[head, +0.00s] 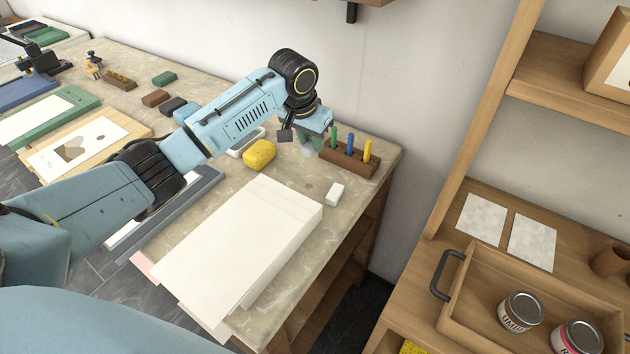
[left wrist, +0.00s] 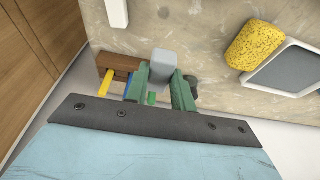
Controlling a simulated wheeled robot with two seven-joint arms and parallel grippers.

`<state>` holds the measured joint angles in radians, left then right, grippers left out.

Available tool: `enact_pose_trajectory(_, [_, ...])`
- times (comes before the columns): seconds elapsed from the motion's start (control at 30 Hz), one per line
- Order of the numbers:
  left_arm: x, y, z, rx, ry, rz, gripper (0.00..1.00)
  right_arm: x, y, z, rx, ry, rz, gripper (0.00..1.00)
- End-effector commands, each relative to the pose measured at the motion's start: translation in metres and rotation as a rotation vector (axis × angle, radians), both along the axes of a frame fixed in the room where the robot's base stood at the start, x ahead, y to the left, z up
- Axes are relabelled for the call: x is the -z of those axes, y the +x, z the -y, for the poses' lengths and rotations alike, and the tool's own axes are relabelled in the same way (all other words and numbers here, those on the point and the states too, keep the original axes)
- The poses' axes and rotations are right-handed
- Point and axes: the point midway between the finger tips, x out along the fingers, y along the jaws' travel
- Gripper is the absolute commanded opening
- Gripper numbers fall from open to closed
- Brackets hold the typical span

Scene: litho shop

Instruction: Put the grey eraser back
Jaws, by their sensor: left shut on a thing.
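My left gripper (head: 309,143) is at the back right of the worktable, pointing down beside the wooden crayon holder (head: 366,170). In the left wrist view its two green fingers (left wrist: 163,86) are shut on the grey eraser (left wrist: 163,60), a pale grey block. In the head view the grey eraser (head: 308,153) shows only in small part below the fingers. The wooden holder also shows in the left wrist view (left wrist: 112,63), just left of the fingers. I cannot tell whether the eraser touches the tabletop. My right gripper is not in view.
The holder carries a green, a blue and a yellow stick (head: 367,150). A white block (head: 335,194) lies in front of it. A yellow sponge (head: 259,154) and a grey tray (left wrist: 290,71) are nearby. A paper stack (head: 240,245) fills the table's front. A wall stands behind.

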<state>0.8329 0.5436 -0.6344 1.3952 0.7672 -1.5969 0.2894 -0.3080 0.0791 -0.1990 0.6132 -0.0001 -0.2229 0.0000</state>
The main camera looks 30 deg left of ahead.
Motion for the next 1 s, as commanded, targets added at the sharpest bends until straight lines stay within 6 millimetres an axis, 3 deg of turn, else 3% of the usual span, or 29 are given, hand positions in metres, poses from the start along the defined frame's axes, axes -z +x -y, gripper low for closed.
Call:
enact_pose_trajectory(0.2, [0.037,-0.001,0.000,0.000,0.002,-0.004,0.06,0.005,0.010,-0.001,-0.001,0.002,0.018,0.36])
enact_pose_trajectory(0.37, [0.052,-0.001,0.000,0.001,0.001,-0.002,0.06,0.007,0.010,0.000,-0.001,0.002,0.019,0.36])
enact_pose_trajectory(0.63, [0.093,-0.001,0.000,0.000,0.000,-0.003,0.06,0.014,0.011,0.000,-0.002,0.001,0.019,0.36])
enact_pose_trajectory(1.0, [0.099,-0.001,0.000,0.001,0.001,-0.001,0.06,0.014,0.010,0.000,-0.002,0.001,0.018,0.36])
